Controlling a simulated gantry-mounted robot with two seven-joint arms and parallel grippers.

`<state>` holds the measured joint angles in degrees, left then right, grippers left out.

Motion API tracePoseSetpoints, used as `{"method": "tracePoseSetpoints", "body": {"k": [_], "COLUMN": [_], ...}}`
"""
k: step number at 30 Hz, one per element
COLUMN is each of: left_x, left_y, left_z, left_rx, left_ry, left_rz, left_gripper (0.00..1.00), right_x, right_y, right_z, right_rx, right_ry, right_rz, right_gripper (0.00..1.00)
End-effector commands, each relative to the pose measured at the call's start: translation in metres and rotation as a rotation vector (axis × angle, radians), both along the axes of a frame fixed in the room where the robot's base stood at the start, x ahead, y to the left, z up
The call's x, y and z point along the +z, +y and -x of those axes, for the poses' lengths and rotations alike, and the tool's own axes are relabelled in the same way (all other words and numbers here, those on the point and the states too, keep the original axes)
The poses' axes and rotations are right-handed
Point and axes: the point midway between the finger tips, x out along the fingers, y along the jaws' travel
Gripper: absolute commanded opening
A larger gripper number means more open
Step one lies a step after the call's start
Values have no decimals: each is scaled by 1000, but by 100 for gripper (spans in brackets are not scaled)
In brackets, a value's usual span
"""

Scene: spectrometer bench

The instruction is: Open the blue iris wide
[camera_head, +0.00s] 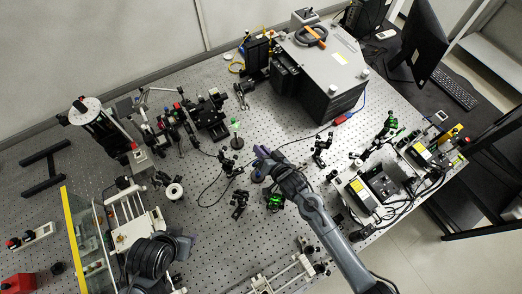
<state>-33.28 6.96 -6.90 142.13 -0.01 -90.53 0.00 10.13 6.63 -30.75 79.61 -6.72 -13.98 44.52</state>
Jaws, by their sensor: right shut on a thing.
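My right arm reaches up from the lower right. Its gripper (264,157) is at the middle of the perforated bench, with the jaws closed on a small part at a bluish-purple optic, which I take to be the blue iris (261,151). The gripper covers most of it, so its lever and the size of its opening cannot be made out. A dark bluish post base (257,176) shows just below the jaws. My left gripper cannot be made out; a dark arm part of mine shows at the lower left.
Dark optic mounts stand close by (322,149), (239,203), and a green-lit one (274,202) is below the wrist. A large grey spectrometer box (318,80) is behind. Loose cables cross the bench.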

Motion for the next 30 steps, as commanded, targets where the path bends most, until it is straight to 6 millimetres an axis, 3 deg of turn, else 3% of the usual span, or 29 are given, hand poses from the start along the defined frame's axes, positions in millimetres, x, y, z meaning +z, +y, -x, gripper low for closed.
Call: {"method": "tracePoseSetpoints", "body": {"k": [6, 14, 15, 19, 30], "left_x": [2, 2, 2, 2, 1], "left_y": [-2, -2, -1, -1, 2], "left_z": [0, 0, 0, 0, 0], "left_rx": [6, 5, 5, 2, -3], "left_ry": [0, 0, 0, 0, 0], "left_rz": [8, 7, 7, 3, -6], "left_gripper": [43, 43, 43, 43, 43], "right_x": [-5, -5, -5, -5, -5], "right_y": [-5, -5, -5, -5, -6], "right_z": [-3, -2, -2, -2, -1], "right_rx": [-2, 0, 0, 0, 0], "right_ry": [77, 82, 82, 81, 80], "right_rz": [-129, -136, -136, -135, -134], "right_gripper": [0, 0, 20, 40, 41]}}
